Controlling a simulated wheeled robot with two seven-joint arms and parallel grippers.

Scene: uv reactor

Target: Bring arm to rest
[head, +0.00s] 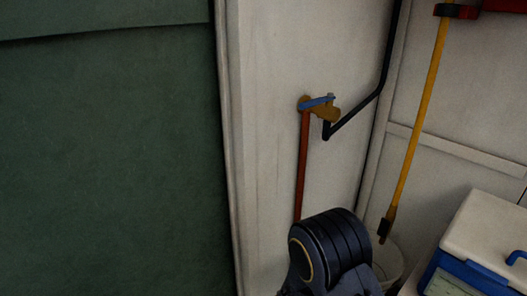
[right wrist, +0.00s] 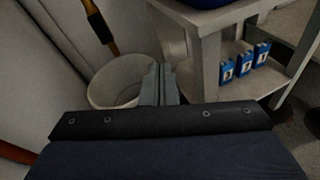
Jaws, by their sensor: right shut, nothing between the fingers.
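My right gripper (right wrist: 160,84) shows in the right wrist view with its two grey fingers together and nothing between them. It is in front of a white bucket (right wrist: 113,82) and beside a pale shelf unit (right wrist: 206,60), and I cannot tell whether it touches either. In the head view a dark, rounded link of my arm stands at the bottom centre, and its gripper is hidden. My left gripper is in neither view.
A yellow-handled tool (head: 417,120) leans into the bucket. A white-lidded blue cooler (head: 490,236) stands at right. Blue boxes (right wrist: 245,60) sit on the lower shelf.

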